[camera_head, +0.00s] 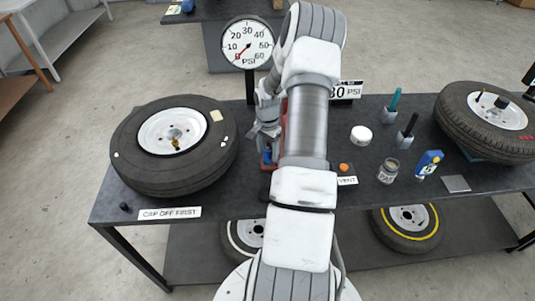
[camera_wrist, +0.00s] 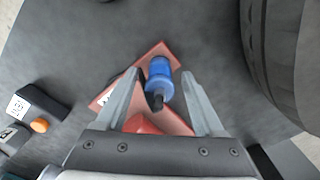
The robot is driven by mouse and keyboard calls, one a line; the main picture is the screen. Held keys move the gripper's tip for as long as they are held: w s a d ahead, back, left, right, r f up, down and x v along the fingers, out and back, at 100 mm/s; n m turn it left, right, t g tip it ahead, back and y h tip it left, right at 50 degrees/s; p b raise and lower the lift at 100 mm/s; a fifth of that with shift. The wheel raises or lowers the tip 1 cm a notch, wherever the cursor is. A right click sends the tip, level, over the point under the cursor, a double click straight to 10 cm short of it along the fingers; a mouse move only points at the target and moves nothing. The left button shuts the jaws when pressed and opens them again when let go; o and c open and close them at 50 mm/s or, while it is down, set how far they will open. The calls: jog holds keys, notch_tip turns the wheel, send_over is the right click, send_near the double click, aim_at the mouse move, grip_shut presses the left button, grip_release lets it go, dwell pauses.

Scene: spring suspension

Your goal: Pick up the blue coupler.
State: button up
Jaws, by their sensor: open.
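The blue coupler (camera_wrist: 160,70), with a dark tip pointing toward my gripper, lies on a red tray-like piece (camera_wrist: 105,98) in the wrist view. My gripper (camera_wrist: 160,76) is open, with one finger on each side of the coupler and visible gaps between. Whether the fingers are level with it or above it I cannot tell. In the head view a small blue bit of the coupler (camera_head: 268,156) shows below my gripper (camera_head: 264,136), over the red tray (camera_head: 266,166). My arm hides much of the tray there.
A tire (camera_head: 210,160) lies on the dark table left of my gripper; another tire (camera_head: 450,115) is at the right. A gauge (camera_head: 247,44) stands behind.

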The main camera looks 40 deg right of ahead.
grip_shut()
dwell(0.3)
jog(key=shift+r, duration=0.15)
notch_tip(320, 180, up, 21)
jog(key=shift+p, duration=0.35)
dwell(0.7)
